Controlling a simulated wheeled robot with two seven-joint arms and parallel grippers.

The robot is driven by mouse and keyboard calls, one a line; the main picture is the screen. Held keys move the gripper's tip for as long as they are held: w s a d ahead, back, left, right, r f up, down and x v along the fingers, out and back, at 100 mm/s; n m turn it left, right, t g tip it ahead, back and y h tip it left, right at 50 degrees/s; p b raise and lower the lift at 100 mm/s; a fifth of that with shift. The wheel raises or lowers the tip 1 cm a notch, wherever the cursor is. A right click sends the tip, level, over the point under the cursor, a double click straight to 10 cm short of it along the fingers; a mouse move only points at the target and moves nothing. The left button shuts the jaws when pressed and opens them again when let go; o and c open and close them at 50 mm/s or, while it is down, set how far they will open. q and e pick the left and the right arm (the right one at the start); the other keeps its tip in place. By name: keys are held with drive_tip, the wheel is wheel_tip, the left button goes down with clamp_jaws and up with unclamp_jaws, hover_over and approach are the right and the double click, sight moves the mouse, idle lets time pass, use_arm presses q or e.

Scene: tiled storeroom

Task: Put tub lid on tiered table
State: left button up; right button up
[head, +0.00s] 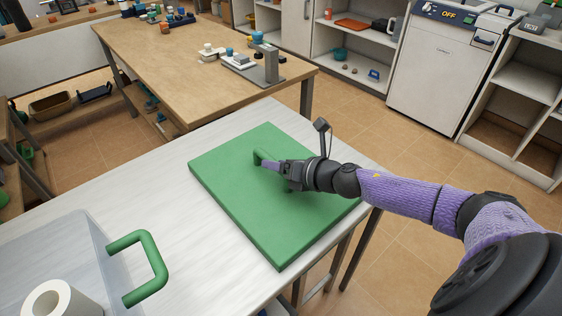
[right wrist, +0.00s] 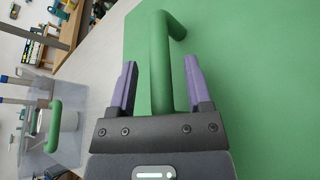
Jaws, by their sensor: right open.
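The tub lid (head: 262,218) is a green square slab lying flat on a white table (head: 150,190) in the head view. It has a green arched handle (right wrist: 163,60), which shows large in the right wrist view. My right gripper (head: 268,164) is at the handle. In the right wrist view its two purple fingers (right wrist: 155,85) stand open on either side of the handle, with a visible gap on the left. A wooden two-level table (head: 165,70), which looks like the tiered table, stands beyond the white table. My left gripper is out of view.
A clear tub (head: 85,240) with a green handle (head: 150,262) and a white roll (head: 55,300) stands at the lower left. A grey stand (head: 268,68) and small blocks sit on the wooden table. Its near left top is bare. Shelves and a white appliance (head: 440,75) line the back.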

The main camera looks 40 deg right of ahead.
drive_tip(key=shift+s+r, duration=0.1)
drive_tip(key=shift+r, duration=0.1)
drive_tip(key=p+v, duration=0.4)
drive_tip(key=v, duration=0.7)
drive_tip(key=shift+r+p, duration=0.15)
drive_tip(key=shift+p, duration=0.2)
drive_tip(key=shift+s+d, duration=0.1)
drive_tip(key=shift+s, duration=0.3)
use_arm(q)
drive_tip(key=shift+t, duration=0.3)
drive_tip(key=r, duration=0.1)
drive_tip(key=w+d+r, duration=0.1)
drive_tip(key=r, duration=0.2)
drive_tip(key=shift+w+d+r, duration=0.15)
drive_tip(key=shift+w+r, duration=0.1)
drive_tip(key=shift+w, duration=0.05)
